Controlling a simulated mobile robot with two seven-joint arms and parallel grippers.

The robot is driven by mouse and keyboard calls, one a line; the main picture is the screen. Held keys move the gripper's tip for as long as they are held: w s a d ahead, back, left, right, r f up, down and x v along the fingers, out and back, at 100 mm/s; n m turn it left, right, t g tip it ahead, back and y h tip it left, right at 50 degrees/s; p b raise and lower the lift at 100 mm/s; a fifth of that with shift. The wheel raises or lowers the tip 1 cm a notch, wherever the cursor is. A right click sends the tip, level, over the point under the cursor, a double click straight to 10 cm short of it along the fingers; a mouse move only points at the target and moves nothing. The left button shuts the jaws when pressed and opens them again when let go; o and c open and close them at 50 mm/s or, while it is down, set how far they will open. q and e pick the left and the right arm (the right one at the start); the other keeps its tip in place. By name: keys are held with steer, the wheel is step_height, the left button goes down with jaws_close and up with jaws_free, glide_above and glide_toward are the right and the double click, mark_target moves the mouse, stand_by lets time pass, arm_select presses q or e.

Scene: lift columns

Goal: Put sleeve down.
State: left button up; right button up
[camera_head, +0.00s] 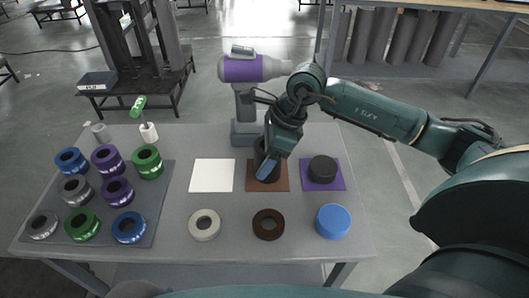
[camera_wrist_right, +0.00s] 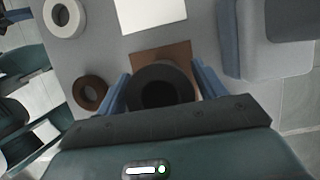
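A black, hollow, upright sleeve (camera_head: 261,152) is over the brown square (camera_head: 253,186) on the grey table; whether its lower end touches the square is hard to tell. My right gripper (camera_head: 268,166) comes down from above, its blue fingers on both sides of the sleeve. In the wrist view the sleeve (camera_wrist_right: 160,86) sits between the two fingers, which appear closed on it, with the brown square (camera_wrist_right: 165,53) behind it. Part of the sleeve is hidden by the gripper in the head view. My left gripper is not in view.
A white square (camera_head: 212,175) lies to the left; a purple square (camera_head: 338,184) bears a black disc (camera_head: 322,168). In front are a white ring (camera_head: 205,224), a brown ring (camera_head: 268,224) and a blue cylinder (camera_head: 333,222). A grey tray (camera_head: 152,218) holds several coloured rings. A purple-grey machine (camera_head: 243,68) stands behind.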

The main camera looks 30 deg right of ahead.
steer(key=shift+o, duration=0.2)
steer(key=shift+d+r, duration=0.15)
steer(key=shift+r, duration=0.3)
steer(key=v, duration=1.1)
steer(key=shift+r, duration=0.15)
steer(key=shift+s, duration=0.15)
